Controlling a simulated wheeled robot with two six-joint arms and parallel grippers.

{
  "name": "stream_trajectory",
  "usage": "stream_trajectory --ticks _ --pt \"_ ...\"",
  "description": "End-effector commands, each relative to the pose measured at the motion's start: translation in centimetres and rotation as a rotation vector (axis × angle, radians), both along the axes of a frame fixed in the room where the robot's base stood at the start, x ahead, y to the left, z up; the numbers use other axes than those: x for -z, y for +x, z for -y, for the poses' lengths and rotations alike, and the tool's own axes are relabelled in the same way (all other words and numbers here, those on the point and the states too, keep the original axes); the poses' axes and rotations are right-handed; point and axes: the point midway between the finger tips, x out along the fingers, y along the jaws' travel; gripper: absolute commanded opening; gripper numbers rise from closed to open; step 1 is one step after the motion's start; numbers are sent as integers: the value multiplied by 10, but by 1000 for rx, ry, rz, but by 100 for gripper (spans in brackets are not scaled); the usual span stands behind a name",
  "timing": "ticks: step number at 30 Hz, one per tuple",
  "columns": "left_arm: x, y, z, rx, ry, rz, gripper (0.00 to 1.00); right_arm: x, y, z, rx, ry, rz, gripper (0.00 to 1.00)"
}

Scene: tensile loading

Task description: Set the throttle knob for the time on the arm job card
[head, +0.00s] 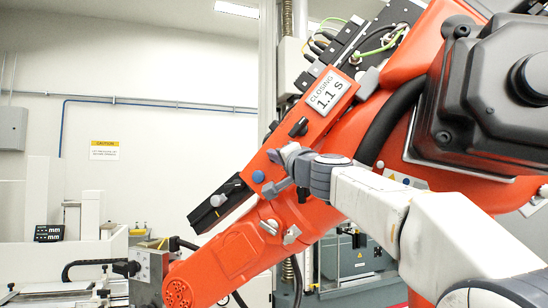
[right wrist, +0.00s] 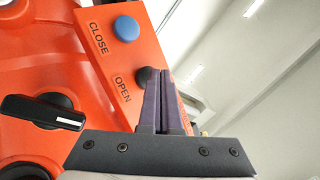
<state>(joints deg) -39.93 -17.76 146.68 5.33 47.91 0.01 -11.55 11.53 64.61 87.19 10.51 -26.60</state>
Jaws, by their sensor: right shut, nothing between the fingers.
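The arm job card (head: 328,92) is a white label on the orange arm and reads "CLOSING 1.1 S". A black knob (head: 298,127) sits just below it in the head view. The right wrist view shows a black bar-shaped knob (right wrist: 43,112) with a white mark at its right end, left of my fingers; I see no throttle label. My right gripper (head: 276,168) is at the orange panel, beside the blue button (head: 258,177). Its fingers (right wrist: 167,78) are shut and empty, close to the dark button by "OPEN"; contact cannot be told. My left gripper is out of view.
The "CLOSE" blue button (right wrist: 126,28) is above "OPEN" in the right wrist view. The large orange arm (head: 240,255) fills the middle and right. A caution sign (head: 104,150) hangs on the back wall. A display box (head: 49,233) stands at the left.

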Motion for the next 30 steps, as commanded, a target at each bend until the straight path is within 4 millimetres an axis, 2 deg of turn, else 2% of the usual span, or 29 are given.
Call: stream_trajectory --ticks 30 --pt "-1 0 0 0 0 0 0 0 8 4 1 0 0 0"
